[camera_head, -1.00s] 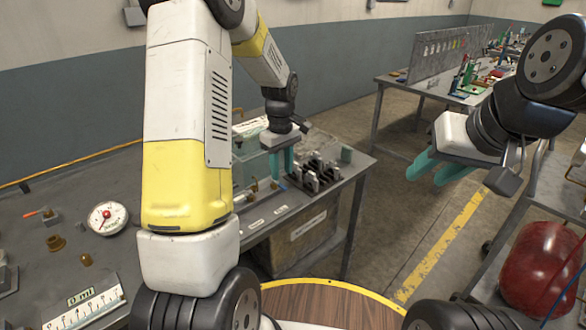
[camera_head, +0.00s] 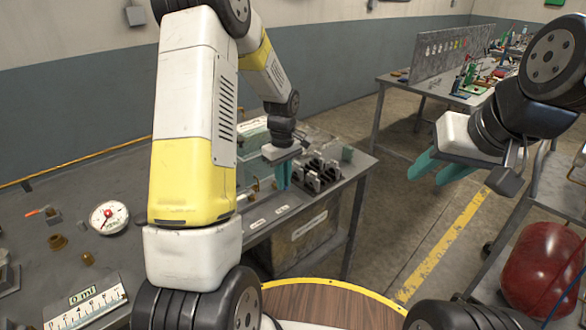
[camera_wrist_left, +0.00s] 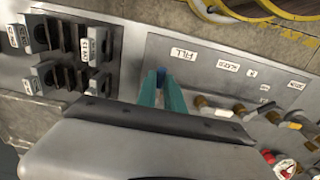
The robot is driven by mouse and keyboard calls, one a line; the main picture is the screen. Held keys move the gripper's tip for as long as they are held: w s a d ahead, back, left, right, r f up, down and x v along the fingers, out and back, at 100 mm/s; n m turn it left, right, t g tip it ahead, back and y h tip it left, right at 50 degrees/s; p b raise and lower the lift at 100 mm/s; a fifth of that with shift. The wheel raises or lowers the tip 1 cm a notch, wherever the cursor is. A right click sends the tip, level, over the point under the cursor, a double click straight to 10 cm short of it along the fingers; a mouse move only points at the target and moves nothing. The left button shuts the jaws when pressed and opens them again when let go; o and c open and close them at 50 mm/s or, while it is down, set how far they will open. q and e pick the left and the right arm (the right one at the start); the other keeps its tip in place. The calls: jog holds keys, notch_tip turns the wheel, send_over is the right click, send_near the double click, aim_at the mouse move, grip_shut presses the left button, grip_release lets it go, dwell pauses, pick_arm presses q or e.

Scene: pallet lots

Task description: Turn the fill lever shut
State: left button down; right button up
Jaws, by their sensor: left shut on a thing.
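My left gripper (camera_head: 284,180) reaches down over the far end of the bench on the left. In the left wrist view its teal fingers (camera_wrist_left: 164,82) are close together at the FILL label (camera_wrist_left: 184,54). They are shut on a small blue piece, the fill lever (camera_wrist_left: 161,74), of which only the tip shows; its angle is hard to tell. In the head view the fingers and arm hide the lever. My right gripper (camera_head: 438,172) is open and empty above the floor at the right.
A panel (camera_wrist_left: 226,75) carries other labels and brass fittings (camera_wrist_left: 207,101) beside the lever. Black clips (camera_head: 316,175) stand at the bench end. A round gauge (camera_head: 109,217) and a scale (camera_head: 86,308) lie on the bench (camera_head: 30,180). A red tank (camera_head: 541,265) sits on the cart at right.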

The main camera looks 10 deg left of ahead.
pick_arm(q)
jog(key=shift+a, duration=0.1)
jog(key=m, duration=0.3)
jog(key=s+a+m, duration=0.1)
jog(key=m, duration=0.1)
jog(key=shift+a+r, duration=0.1)
jog(key=m, duration=0.1)
jog(key=a+m, duration=0.1)
jog(key=m, duration=0.1)
jog(key=a+m, duration=0.1)
jog(key=m, duration=0.1)
jog(key=shift+s, duration=0.25)
jog(key=m, duration=0.2)
jog(key=a+m, duration=0.1)
jog(key=m, duration=0.1)
jog(key=shift+w+a+m, duration=0.15)
jog(key=shift+m, duration=0.15)
jog(key=shift+w+a+m, duration=0.2)
jog(key=shift+a+m, duration=0.05)
jog(key=shift+m, duration=0.6)
jog(key=shift+w+a+m, duration=0.15)
jog(key=shift+a+m, duration=0.1)
jog(key=shift+m, duration=0.6)
jog(key=c, duration=1.5)
grip_release()
jog(key=shift+o, duration=0.2)
jog(key=shift+s, duration=0.1)
